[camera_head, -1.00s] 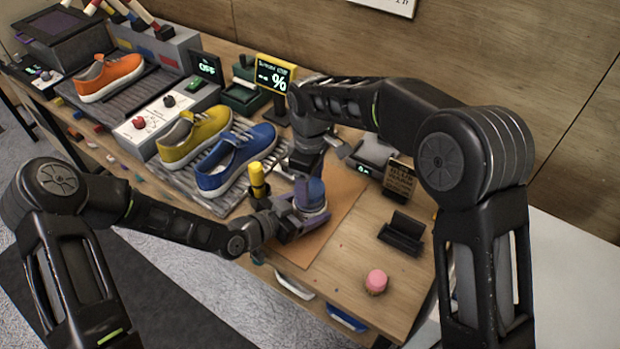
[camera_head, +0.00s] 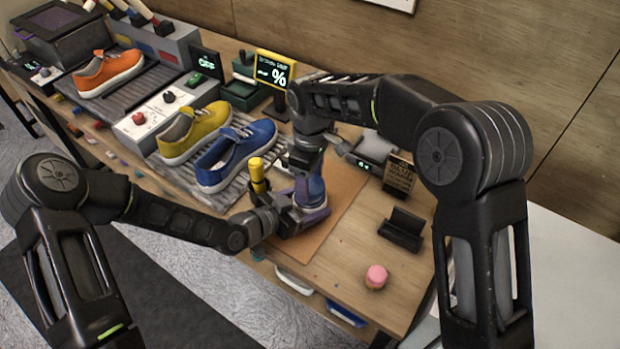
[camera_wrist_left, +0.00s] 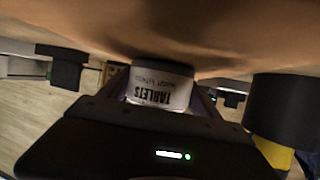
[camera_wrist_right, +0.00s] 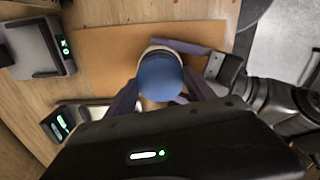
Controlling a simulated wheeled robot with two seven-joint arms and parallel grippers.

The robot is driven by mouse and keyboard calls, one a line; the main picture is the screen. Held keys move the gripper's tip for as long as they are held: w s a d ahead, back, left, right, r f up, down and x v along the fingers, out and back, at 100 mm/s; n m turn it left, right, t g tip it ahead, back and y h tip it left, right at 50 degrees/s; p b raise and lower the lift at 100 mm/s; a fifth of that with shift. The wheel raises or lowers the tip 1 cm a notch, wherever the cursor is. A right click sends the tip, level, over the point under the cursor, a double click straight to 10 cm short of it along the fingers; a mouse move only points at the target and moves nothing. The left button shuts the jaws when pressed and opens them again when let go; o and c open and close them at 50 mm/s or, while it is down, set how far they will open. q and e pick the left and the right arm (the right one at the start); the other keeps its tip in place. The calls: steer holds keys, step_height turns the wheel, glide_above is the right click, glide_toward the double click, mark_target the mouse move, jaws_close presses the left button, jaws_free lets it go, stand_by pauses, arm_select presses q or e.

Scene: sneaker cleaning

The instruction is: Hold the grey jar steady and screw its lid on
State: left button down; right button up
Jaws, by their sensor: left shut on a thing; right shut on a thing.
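The grey jar (camera_wrist_left: 160,88) shows in the left wrist view with a pale label reading TABLETS, upside down there. My left gripper (camera_head: 298,216) is shut around the jar's side, low over the brown mat. The blue lid (camera_wrist_right: 160,77) shows from above in the right wrist view, between my right gripper's (camera_wrist_right: 155,92) purple-grey fingers. That gripper points down and is shut on the lid, directly above the jar. A pale rim shows just past the lid's edge. The fingers hide the seam, so I cannot tell how far the lid is threaded.
A yellow bottle with a dark band (camera_head: 258,175) stands close beside my left gripper. Blue (camera_head: 237,155), yellow and orange sneakers lie on grey racks to the left. A black stand (camera_head: 402,229) and a pink item (camera_head: 376,277) are at the right. The brown mat (camera_head: 338,205) is bare at right.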

steer(key=shift+f, duration=0.55)
